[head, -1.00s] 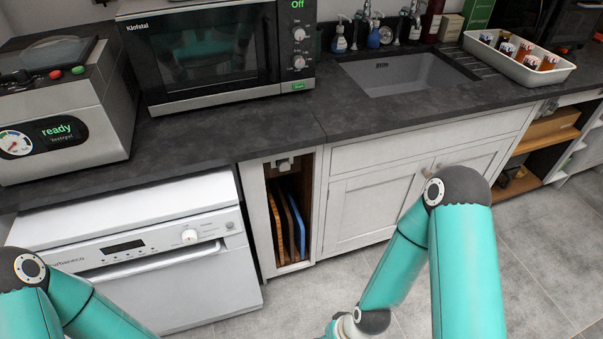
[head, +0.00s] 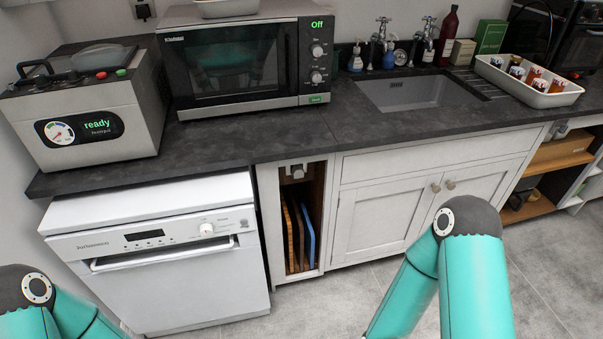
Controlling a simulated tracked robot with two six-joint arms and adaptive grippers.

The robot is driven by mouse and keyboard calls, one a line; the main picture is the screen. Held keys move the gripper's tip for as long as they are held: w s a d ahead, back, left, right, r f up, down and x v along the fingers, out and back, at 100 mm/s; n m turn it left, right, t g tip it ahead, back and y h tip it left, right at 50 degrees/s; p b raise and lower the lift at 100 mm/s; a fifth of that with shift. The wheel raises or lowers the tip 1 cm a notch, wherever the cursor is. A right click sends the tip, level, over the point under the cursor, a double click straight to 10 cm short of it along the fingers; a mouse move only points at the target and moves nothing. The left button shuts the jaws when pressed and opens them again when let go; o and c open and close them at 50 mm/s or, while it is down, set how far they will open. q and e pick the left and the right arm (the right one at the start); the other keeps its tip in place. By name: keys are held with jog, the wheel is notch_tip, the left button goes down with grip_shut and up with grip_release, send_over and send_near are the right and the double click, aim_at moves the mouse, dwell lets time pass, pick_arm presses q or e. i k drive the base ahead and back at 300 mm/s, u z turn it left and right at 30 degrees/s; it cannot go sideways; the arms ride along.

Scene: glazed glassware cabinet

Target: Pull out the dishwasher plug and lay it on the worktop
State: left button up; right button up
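The dishwasher (head: 165,255) is a white front-loader under the left end of the dark worktop (head: 250,137), with its door shut. To its right is a narrow open niche. A grey plug (head: 297,171) sits high on the niche's back, under the worktop; it is small, and I cannot make out its cord. My left and right arms come in at the lower corners. Both grippers are outside the picture.
Boards (head: 299,235) stand upright in the niche below the plug. A vacuum machine (head: 95,115), a microwave (head: 245,62), a sink (head: 410,92) and a tray of jars (head: 530,82) occupy the worktop. A bare strip runs along its front edge.

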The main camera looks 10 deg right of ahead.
aim_at(298, 172)
jog(key=u, duration=0.1)
jog(key=i, duration=0.95)
jog(key=z, duration=0.1)
